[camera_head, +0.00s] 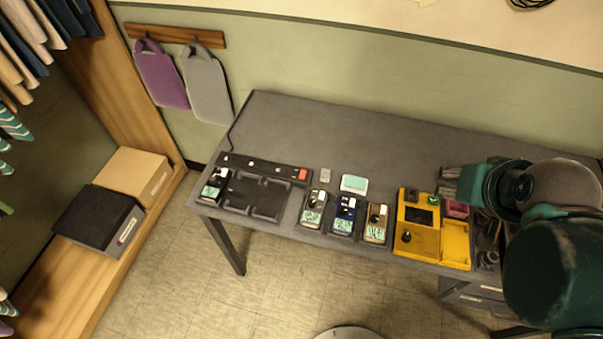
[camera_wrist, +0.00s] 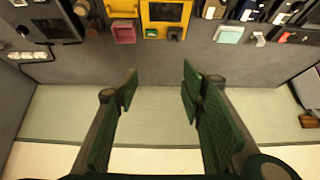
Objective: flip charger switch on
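The black charger (camera_head: 262,192) sits at the left end of the grey table. A red switch (camera_head: 302,174) is at the right end of its raised back strip; whether it is on or off is too small to tell. The red switch also shows at the upper right of the wrist view (camera_wrist: 284,37). A handheld device (camera_head: 213,190) stands in the charger's left bay; the other bays look empty. My gripper (camera_wrist: 160,85) is open and empty, its fingers wide apart. In the head view it is above the table's right part, far from the charger.
Several handheld devices (camera_head: 345,215) stand in a row right of the charger. A yellow case (camera_head: 418,230) lies between them and my arm. A pale teal box (camera_head: 354,183) and a small grey block (camera_head: 325,175) lie behind the row. The table's back strip is clear.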

